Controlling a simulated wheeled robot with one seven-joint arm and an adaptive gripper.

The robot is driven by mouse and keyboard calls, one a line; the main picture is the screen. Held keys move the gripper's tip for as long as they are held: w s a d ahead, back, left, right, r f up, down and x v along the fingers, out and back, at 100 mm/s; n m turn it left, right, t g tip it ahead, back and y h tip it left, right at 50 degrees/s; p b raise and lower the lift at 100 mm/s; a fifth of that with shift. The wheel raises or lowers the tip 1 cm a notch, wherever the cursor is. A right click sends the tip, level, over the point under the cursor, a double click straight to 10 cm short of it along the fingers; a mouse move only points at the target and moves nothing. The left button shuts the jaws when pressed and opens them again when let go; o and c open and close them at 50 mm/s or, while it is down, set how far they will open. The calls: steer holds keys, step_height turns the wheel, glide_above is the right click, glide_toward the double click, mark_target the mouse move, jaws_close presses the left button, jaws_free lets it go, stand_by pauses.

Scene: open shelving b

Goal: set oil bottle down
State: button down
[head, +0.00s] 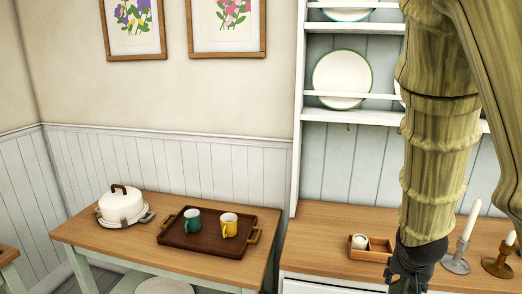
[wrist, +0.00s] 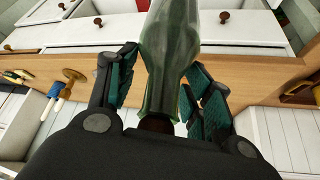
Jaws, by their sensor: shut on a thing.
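The oil bottle (wrist: 170,40) is green, clear glass and shows in the wrist view between my fingers. My gripper (wrist: 165,75) is shut on it, with dark teal finger pads on both sides. The bottle's far end runs out of the top of the wrist view, so I cannot tell whether it touches anything. In the head view my dark gripper (head: 411,265) is at the bottom right, in front of the wooden counter (head: 325,255); the bottle is mostly hidden or out of frame there.
A small wooden box (head: 372,250) with a white candle stands on the counter just left of my gripper. Candlesticks (head: 457,255) with white candles stand to the right. A side table (head: 105,232) at left holds a brown tray (head: 203,245) with two mugs and a white covered dish (head: 122,206).

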steer(key=shift+s+d+f, duration=0.1)
steer(key=shift+s, duration=0.1)
steer(key=shift+w+a+f, duration=0.1)
steer(key=shift+a, duration=0.2)
steer(key=w+a+f+n+t+y, duration=0.15)
steer(key=w+a+f+n, duration=0.25)
steer(key=a+f, duration=0.4)
steer(key=w+a+f+n+g+y, duration=0.1)
steer(key=w+a+f+n+y, duration=0.2)
steer(key=a+f, duration=0.5)
steer(key=s+a+f+h, duration=0.1)
steer(key=s+f, duration=0.4)
steer(key=f, duration=0.2)
steer(key=shift+f, duration=0.15)
steer(key=shift+a+t, duration=0.1)
steer(key=shift+t, duration=0.15)
steer(key=shift+a, duration=0.15)
